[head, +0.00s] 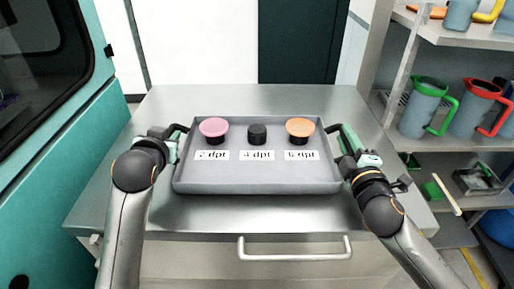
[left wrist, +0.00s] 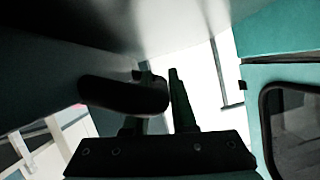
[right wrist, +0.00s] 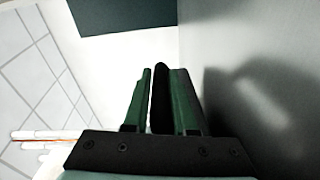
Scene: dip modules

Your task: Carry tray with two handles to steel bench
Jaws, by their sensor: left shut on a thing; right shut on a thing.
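The grey tray (head: 258,182) with two side handles is level over the steel bench (head: 240,101); I cannot tell whether it touches the top. On it are a pink-topped cup (head: 213,128), a black cup (head: 257,132) and an orange-topped cup (head: 299,129), each behind a white label reading 2, 4 and 6 dpt. My left gripper (head: 178,133) is shut on the tray's left handle, dark in the left wrist view (left wrist: 120,95). My right gripper (head: 340,135) is shut on the right handle, which shows between the fingers in the right wrist view (right wrist: 159,97).
A teal machine (head: 80,130) with a dark window stands close on the left. On the right, a shelf rack (head: 455,36) holds a green-rimmed jug (head: 422,112) and a red-rimmed jug (head: 470,117). The bench front has a bar handle (head: 295,254). Bare bench top surrounds the tray.

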